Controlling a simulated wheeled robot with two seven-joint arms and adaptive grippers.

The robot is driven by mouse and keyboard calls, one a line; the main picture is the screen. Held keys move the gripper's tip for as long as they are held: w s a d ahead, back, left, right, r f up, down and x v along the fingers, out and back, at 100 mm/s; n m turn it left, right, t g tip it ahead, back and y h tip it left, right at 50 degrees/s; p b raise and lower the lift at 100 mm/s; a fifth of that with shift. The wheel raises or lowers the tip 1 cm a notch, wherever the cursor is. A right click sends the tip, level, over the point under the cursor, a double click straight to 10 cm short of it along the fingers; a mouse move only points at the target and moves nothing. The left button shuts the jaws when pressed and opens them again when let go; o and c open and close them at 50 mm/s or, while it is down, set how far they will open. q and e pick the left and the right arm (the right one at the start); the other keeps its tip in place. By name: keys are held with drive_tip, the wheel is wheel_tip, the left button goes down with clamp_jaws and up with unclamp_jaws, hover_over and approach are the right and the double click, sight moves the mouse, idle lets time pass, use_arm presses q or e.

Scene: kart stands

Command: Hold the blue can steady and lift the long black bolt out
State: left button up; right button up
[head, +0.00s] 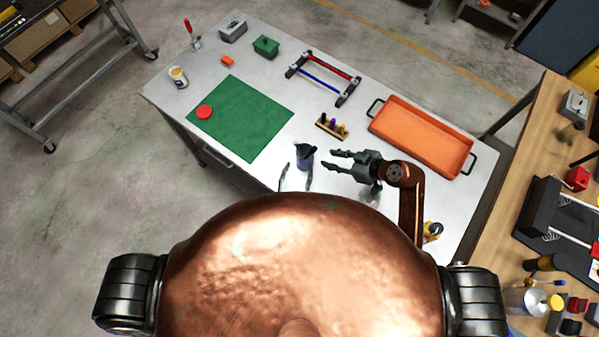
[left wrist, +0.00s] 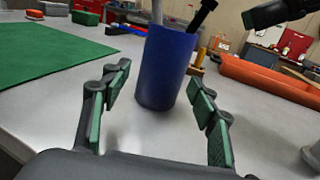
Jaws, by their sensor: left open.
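The blue can (head: 305,161) stands upright on the metal table; it also shows in the left wrist view (left wrist: 166,70). The black bolt (left wrist: 203,15) sticks out of its top, leaning right, beside a grey rod (left wrist: 157,11). Their lower parts are hidden inside the can. My left gripper (head: 296,176) is open, with a finger on each side of the can's near side; I cannot tell whether they touch it. My right gripper (head: 333,161) is open and empty to the right of the can, its fingers pointing left toward it.
A green mat (head: 240,120) with a red disc (head: 204,112) lies to the left. A wooden block with pegs (head: 331,127) stands behind the can. An orange tray (head: 422,137) is at the right, and a red-and-blue bar rack (head: 324,77) at the back.

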sight(307, 151)
use_arm(q)
drive_tip(key=shift+w+d, duration=0.2)
drive_tip(key=shift+d, duration=0.1)
drive_tip(key=x, duration=1.1)
drive_tip(key=shift+w+d, duration=0.15)
drive_tip(key=shift+w, duration=0.1)
drive_tip(key=shift+c, duration=0.4)
drive_tip(key=c, duration=1.2)
use_arm(e)
drive_tip(key=shift+o, duration=0.4)
